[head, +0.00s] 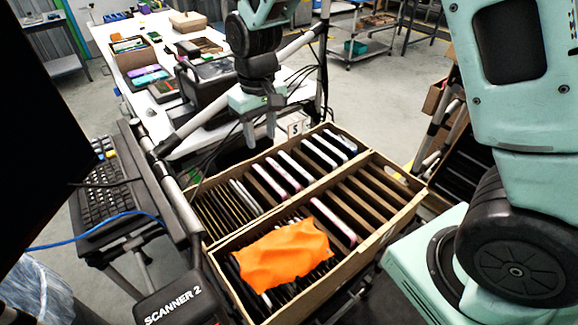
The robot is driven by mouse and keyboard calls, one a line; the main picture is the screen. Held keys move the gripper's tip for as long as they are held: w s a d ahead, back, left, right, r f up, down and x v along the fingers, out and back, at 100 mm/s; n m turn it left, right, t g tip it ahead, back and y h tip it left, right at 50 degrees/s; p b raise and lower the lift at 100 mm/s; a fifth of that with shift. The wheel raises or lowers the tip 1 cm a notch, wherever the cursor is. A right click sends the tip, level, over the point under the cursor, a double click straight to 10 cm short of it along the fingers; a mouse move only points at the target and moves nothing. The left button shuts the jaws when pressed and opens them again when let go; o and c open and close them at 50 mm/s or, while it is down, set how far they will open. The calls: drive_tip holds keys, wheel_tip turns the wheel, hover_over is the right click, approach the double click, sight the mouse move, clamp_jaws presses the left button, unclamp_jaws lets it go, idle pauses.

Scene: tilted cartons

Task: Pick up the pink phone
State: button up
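Two long cardboard cartons stand side by side, tilted, with phones and dividers on edge in rows. A phone with a pinkish edge (333,218) stands in the front carton (408,208), right of the orange cloth. Another pinkish-edged phone (284,173) stands in the middle of the back carton (351,134). I cannot tell which is the task's pink phone. My gripper (261,138) points down, above and behind the back carton's rear edge. Its two fingers are apart with nothing visible between them. It is apart from both phones.
An orange cloth (284,254) covers part of the front carton. White-edged phones (318,152) fill other slots nearby. A keyboard (104,190) and a scanner box (172,304) are at left. A white table (108,40) with boxes and phones stands behind.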

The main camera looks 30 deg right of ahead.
drive_tip(key=w+d+f, duration=0.1)
drive_tip(key=w+d, duration=0.1)
drive_tip(key=p, duration=0.2)
hover_over(270, 180)
wheel_tip(270, 180, down, 11)
drive_tip(key=shift+w+r, duration=0.1)
drive_tip(key=shift+f+p, duration=1.2)
drive_tip(key=shift+f, duration=1.85)
clamp_jaws()
